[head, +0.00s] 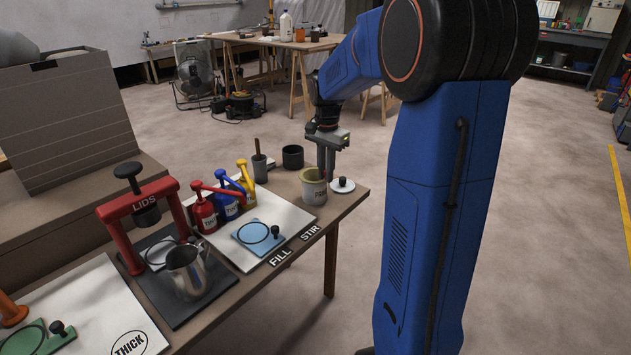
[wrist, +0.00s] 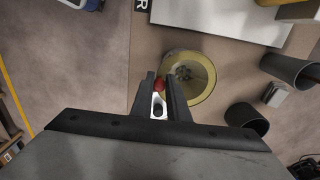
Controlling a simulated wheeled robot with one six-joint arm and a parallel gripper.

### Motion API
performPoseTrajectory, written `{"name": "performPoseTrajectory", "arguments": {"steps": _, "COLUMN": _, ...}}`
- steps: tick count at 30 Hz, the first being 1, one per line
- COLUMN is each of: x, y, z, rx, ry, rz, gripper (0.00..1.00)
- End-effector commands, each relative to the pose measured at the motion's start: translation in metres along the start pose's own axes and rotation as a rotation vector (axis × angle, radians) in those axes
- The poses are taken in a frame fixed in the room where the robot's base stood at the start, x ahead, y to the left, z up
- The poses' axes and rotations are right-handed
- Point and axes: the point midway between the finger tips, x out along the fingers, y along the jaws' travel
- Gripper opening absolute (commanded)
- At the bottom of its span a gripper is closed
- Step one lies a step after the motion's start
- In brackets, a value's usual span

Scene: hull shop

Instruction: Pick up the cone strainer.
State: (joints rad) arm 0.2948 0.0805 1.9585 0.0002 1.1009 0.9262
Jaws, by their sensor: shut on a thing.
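The cone strainer (wrist: 200,92), a pale yellow ring with a grey centre, sits in the mouth of a light can (head: 314,193) at the table's far right corner. Its yellowish rim also shows in the head view (head: 310,174). My gripper (wrist: 160,84) is shut on a small red tab (wrist: 159,85) at the strainer's near-left rim. In the head view my gripper (head: 326,172) points down at the can's right edge. How deep the strainer sits in the can is hidden.
A white lid with a black knob (head: 342,185) lies right beside the can. A dark cup (head: 292,157) and a cup with a stick (head: 260,171) stand behind it. Red (head: 203,213), blue (head: 226,206) and yellow (head: 248,193) pump bottles stand left. Open floor lies right of the table.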

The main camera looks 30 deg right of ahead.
Motion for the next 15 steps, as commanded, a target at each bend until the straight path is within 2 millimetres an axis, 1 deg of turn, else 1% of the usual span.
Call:
{"name": "performPoseTrajectory", "arguments": {"steps": 5, "x": 0.001, "y": 0.001, "z": 0.0, "rx": 0.0, "ry": -0.001, "rz": 0.003, "gripper": 0.0}}
{"name": "performPoseTrajectory", "arguments": {"steps": 8, "x": -0.005, "y": 0.0, "z": 0.0, "rx": 0.0, "ry": -0.001, "rz": 0.002, "gripper": 0.0}}
{"name": "performPoseTrajectory", "arguments": {"steps": 11, "x": -0.018, "y": 0.0, "z": 0.0, "rx": 0.0, "ry": 0.0, "rz": 0.001, "gripper": 0.0}}
{"name": "performPoseTrajectory", "arguments": {"steps": 15, "x": -0.043, "y": 0.0, "z": 0.0, "rx": 0.0, "ry": 0.001, "rz": 0.0, "gripper": 0.0}}
